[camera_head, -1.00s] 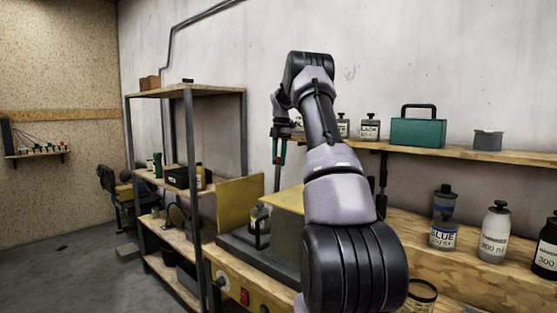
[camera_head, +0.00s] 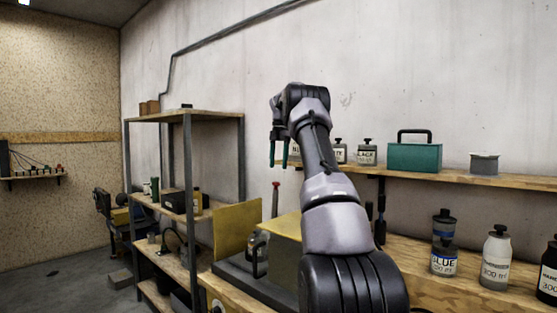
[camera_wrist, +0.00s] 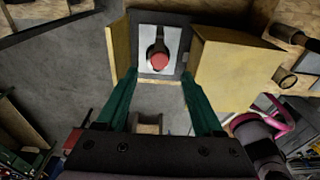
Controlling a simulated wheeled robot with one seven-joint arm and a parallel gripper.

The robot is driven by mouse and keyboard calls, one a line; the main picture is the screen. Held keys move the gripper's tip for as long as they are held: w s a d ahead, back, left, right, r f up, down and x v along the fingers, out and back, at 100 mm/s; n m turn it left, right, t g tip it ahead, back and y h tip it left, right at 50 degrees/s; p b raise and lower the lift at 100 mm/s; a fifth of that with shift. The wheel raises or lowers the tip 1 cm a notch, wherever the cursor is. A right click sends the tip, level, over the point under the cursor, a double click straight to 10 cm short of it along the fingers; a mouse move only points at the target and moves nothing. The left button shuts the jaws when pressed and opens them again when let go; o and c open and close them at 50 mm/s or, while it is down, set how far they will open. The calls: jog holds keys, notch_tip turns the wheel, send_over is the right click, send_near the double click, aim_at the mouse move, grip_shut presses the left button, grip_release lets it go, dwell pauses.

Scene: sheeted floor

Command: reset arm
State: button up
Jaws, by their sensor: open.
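My gripper (camera_head: 279,150) hangs at the end of my raised arm, in front of the wall and to the right of the shelving rack. Its two green fingers point down and stand apart with nothing between them. In the wrist view my gripper (camera_wrist: 158,85) shows the same open green fingers. Below and beyond them is a red-topped dark lever (camera_wrist: 159,60) on a pale plate, between two yellow panels. In the head view the red-topped lever (camera_head: 276,186) stands below the fingers, apart from them.
A metal-framed shelving rack (camera_head: 187,160) stands at left. A wall shelf (camera_head: 455,175) carries a teal toolbox (camera_head: 415,157), a grey tin (camera_head: 484,163) and labelled bottles. A yellow box (camera_head: 284,238) and panel (camera_head: 237,230) stand on the bench. A white bottle (camera_head: 495,259) stands at right.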

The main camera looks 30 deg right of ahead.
jog(key=shift+d+r, duration=0.1)
jog(key=shift+r, duration=0.75)
jog(key=shift+r, duration=0.1)
jog(key=s+a+r+m+t, duration=0.2)
jog(key=s+a+r+m, duration=0.35)
jog(key=s+a, duration=0.3)
jog(key=s+a+r+m+t, duration=0.1)
jog(key=s+a+r+m, duration=0.3)
jog(key=s+a+m, duration=0.35)
jog(key=s+a+f+m+t, duration=0.1)
jog(key=s+a+f+m, duration=0.2)
jog(key=s, duration=0.4)
jog(key=s+a+f+m+t, duration=0.2)
jog(key=s+a+m, duration=0.3)
jog(key=s, duration=0.3)
jog(key=s+a+f+m+t, duration=0.1)
jog(key=s+a+f+m, duration=0.3)
jog(key=s, duration=0.4)
jog(key=shift+s+f+m+t+y, duration=0.2)
jog(key=shift+f+m+t+y, duration=0.15)
jog(key=shift+f+m, duration=0.25)
